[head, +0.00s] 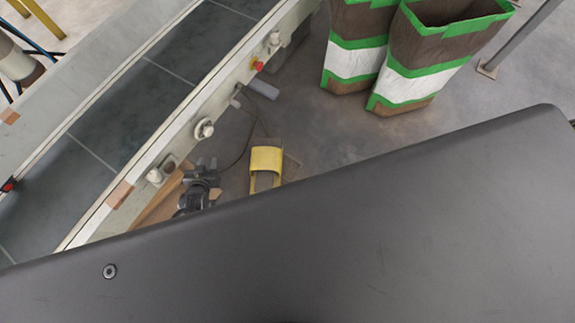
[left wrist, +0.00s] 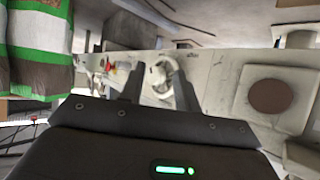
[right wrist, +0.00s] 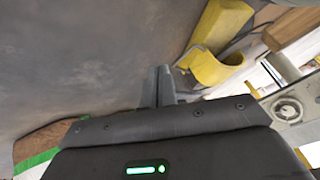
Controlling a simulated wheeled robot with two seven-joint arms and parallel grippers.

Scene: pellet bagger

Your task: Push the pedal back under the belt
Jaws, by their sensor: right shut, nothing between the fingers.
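The yellow pedal (head: 265,165) lies on the floor just right of the belt conveyor (head: 165,150), apart from its side rail, with a thin dark cable beside it. In the right wrist view the pedal (right wrist: 218,68) is just beyond and right of my right gripper (right wrist: 158,72), whose fingers are together and empty. Whether they touch it I cannot tell. The right gripper is hidden in the head view.
Two brown bags with green and white bands (head: 430,55) stand on the floor at the upper right. A red button (head: 257,66) and knobs stick out from the conveyor's side. A grey post (head: 510,45) stands far right. Floor between pedal and bags is clear.

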